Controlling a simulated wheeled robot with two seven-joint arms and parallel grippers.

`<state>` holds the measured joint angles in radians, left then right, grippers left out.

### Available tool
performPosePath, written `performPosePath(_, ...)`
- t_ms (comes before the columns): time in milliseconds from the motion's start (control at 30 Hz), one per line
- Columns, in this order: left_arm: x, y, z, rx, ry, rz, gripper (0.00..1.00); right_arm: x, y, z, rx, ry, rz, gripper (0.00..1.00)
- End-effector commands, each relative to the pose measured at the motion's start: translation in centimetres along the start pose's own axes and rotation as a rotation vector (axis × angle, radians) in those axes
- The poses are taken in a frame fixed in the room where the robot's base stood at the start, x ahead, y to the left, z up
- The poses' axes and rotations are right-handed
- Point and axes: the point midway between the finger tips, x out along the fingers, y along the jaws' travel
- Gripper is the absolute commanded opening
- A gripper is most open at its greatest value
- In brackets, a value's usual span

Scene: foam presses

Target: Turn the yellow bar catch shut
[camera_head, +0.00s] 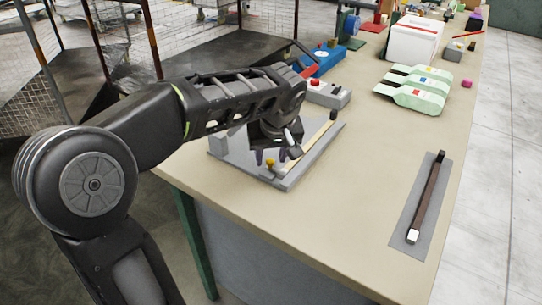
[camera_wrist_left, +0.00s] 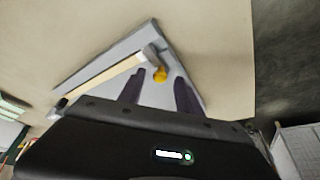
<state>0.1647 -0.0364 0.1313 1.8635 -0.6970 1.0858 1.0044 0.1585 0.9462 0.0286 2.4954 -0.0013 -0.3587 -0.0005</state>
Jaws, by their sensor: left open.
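The yellow catch (camera_head: 270,164) is a small rounded knob near the front corner of a grey base plate (camera_head: 287,183). In the left wrist view the catch (camera_wrist_left: 160,74) sits beside the grey end block of a long tan bar (camera_wrist_left: 105,78). The tan bar (camera_head: 319,133) also shows in the head view. My left gripper (camera_head: 271,157) is open, above the plate and close to the catch. In the left wrist view its two dark fingers (camera_wrist_left: 160,84) are spread, with the catch seen between them. I cannot tell whether they touch it. My right gripper is not in view.
A grey box with a red button (camera_head: 328,93) and a blue device (camera_head: 322,60) stand behind the plate. Green-white pouches (camera_head: 415,94) and a white box (camera_head: 413,40) stand farther back. A dark bar (camera_head: 428,196) lies on a grey strip at right. The table middle is clear.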

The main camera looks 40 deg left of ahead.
Motion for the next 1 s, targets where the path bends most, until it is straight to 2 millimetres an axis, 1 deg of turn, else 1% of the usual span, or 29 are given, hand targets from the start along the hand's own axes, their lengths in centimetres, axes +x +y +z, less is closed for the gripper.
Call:
performPosePath(167,-2.3,0.1,-0.1,0.001,0.003,0.004,0.41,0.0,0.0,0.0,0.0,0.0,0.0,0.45)
performPosePath(300,-4.7,0.1,-0.1,0.0,0.003,0.005,0.41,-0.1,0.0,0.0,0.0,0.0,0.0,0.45)
performPosePath(400,-6.2,0.1,-0.1,0.0,0.002,0.003,0.41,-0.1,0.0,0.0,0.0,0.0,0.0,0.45)
performPosePath(500,-7.1,0.1,0.0,0.0,0.002,0.002,0.41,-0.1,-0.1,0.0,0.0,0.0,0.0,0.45)
performPosePath(633,-7.4,0.0,0.0,0.0,0.001,0.001,0.41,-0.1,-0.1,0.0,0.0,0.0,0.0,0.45)
performPosePath(1000,-7.4,0.0,0.0,0.0,0.0,0.001,0.41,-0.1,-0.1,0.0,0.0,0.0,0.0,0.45)
